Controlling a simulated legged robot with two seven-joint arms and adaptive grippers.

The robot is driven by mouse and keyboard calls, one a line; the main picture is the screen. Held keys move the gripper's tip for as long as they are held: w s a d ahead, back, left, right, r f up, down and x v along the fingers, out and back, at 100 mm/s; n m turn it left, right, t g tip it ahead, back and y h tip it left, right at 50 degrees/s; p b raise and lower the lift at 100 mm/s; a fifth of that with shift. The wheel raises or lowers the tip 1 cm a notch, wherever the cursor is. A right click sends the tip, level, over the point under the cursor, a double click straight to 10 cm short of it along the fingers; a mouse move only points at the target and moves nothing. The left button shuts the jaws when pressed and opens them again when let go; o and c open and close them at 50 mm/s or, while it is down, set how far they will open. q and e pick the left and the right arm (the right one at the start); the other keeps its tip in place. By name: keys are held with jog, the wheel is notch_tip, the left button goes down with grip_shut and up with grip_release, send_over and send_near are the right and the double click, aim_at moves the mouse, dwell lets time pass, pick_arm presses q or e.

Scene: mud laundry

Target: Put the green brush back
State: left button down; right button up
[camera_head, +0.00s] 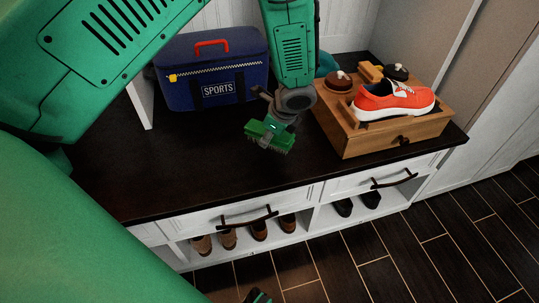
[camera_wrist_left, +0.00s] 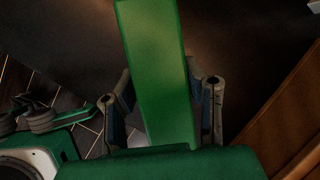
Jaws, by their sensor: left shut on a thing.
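The green brush (camera_head: 268,137) hangs in my left gripper (camera_head: 284,117), bristles facing down, above the dark bench top. In the left wrist view the green brush (camera_wrist_left: 160,75) shows as a long green block between the two fingers of my left gripper (camera_wrist_left: 165,95), which is shut on it. The wooden shoe-care box (camera_head: 372,140) stands to the right of the brush, apart from it. A small part of what looks like my right gripper (camera_head: 258,297) shows at the bottom edge; its fingers cannot be made out.
An orange shoe (camera_head: 393,100) rests on the box, with a brown round-knobbed brush (camera_head: 338,82) and a dark one (camera_head: 397,72) behind. A blue sports bag (camera_head: 212,85) stands at the back left. The bench top (camera_head: 180,165) is clear in front; shoes (camera_head: 259,230) sit below.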

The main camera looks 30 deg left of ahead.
aim_at(271, 158)
pick_arm(q)
jog(key=shift+d+f+b, duration=0.15)
jog(key=shift+d+f, duration=0.05)
jog(key=shift+f, duration=0.4)
jog(key=shift+d+f+b, duration=0.15)
jog(key=shift+f, duration=0.4)
notch_tip(271, 158, down, 3)
jog(key=shift+f+b, duration=0.1)
jog(key=shift+b, duration=0.65)
jog(key=shift+a, duration=0.2)
jog(key=c, duration=1)
grip_release()
jog(key=shift+d, duration=0.2)
pick_arm(e)
jog(key=f, duration=0.2)
jog(key=shift+d+f, duration=0.3)
jog(key=shift+f, duration=0.05)
